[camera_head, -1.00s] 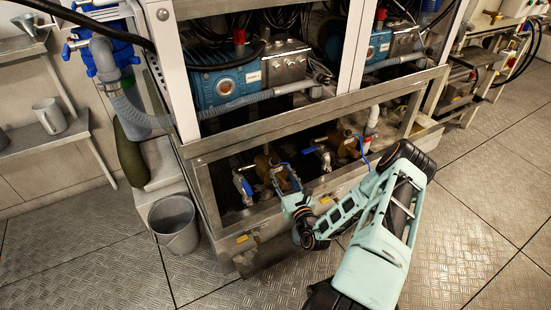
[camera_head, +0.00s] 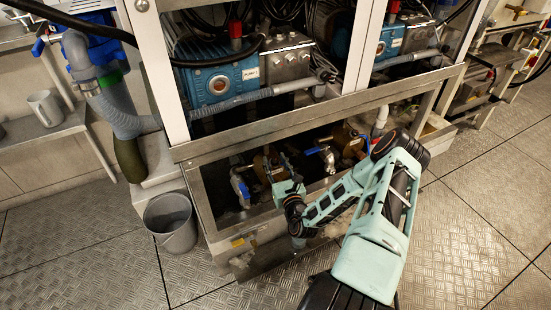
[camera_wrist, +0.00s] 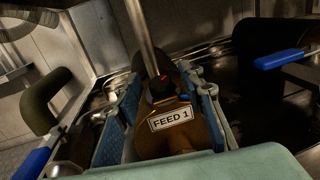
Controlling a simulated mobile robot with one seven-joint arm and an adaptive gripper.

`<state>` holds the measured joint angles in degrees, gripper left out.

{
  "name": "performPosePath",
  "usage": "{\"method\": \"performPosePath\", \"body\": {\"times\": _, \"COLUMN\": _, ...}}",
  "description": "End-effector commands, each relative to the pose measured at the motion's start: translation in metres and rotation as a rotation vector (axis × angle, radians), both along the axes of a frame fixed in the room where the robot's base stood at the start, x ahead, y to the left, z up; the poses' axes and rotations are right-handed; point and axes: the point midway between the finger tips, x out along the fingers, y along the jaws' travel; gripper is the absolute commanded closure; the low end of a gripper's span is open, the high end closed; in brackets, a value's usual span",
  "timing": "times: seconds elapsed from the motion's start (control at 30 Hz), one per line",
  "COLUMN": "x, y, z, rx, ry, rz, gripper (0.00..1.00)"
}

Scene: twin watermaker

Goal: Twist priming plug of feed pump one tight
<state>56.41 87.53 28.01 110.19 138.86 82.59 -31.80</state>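The feed pump (camera_wrist: 190,138) is a bronze body with a white "FEED 1" label in the wrist view; it also shows low in the frame bay in the head view (camera_head: 264,165). A dark plug with a red mark (camera_wrist: 161,86) sits on top of it, below a metal rod or pipe. I take it to be the priming plug. My gripper (camera_wrist: 160,76) is open, with one blue-grey padded finger on each side of the plug and pump. Gaps show beside the plug. In the head view my gripper (camera_head: 285,172) reaches into the bay, hiding the plug.
Blue-handled valves (camera_head: 241,187) (camera_head: 318,150) stand on both sides of the pump. A second bronze pump (camera_head: 347,138) is to the right. The metal frame's front rail (camera_head: 270,222) borders the bay. A grey bucket (camera_head: 172,224) stands on the floor at left.

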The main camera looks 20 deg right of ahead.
Motion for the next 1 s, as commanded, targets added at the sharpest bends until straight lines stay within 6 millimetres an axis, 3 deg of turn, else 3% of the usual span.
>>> {"method": "performPosePath", "body": {"times": 0.5, "x": 0.0017, "y": 0.0031, "z": 0.0000, "rx": 0.000, "ry": 0.000, "rz": -0.003, "gripper": 0.64}}
{"method": "performPosePath", "body": {"times": 0.83, "x": 0.0017, "y": 0.0030, "z": 0.0000, "rx": 0.000, "ry": 0.000, "rz": -0.003, "gripper": 0.99}}
{"method": "performPosePath", "body": {"times": 1.0, "x": 0.0019, "y": 0.0035, "z": 0.0012, "rx": 0.003, "ry": 0.000, "rz": -0.010, "gripper": 1.00}}
